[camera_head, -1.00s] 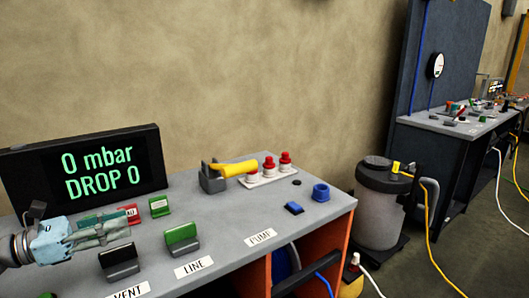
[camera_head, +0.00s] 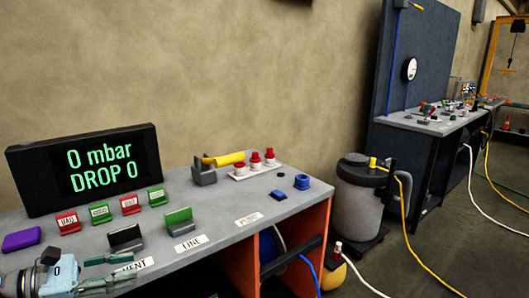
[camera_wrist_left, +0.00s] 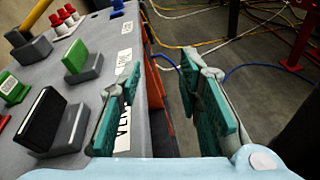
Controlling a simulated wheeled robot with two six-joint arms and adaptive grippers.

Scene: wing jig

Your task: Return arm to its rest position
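My left gripper (camera_head: 128,270) is low at the left in the head view, over the front edge of the grey bench (camera_head: 222,222). In the left wrist view its two green-padded fingers (camera_wrist_left: 160,75) are spread apart with nothing between them. The finger on the left partly covers the VENT label (camera_wrist_left: 122,132); the finger on the right is over the floor beyond the bench edge. My right gripper is in neither view.
Close by stand a black-faced block (camera_head: 125,238) and a green-faced block (camera_head: 179,220). Red and green tags (camera_head: 130,204), a purple block (camera_head: 21,239) and a display (camera_head: 85,170) reading "0 mbar DROP 0" are behind. A canister (camera_head: 360,200) stands right of the bench.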

